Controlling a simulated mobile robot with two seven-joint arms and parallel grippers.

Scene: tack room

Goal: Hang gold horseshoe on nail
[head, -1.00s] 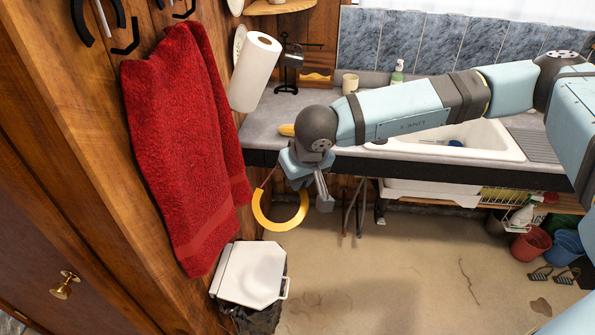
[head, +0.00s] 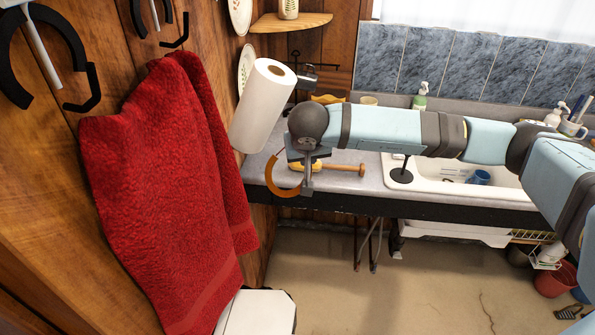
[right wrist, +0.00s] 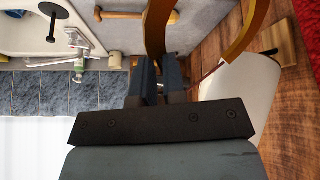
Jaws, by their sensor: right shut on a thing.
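The gold horseshoe (head: 281,191) hangs curved below my right gripper (head: 305,180), in front of the counter's front edge in the head view. My right gripper is shut on it. In the right wrist view, the horseshoe (right wrist: 247,32) rises from between the fingers of the right gripper (right wrist: 160,75), with its two arms showing. I cannot make out a nail in either view. My left gripper is not in view.
A paper towel roll (head: 263,105) is beside the gripper. A wooden-handled item (head: 340,167) lies on the counter (head: 375,178). A white bin lid (head: 256,312) is below.

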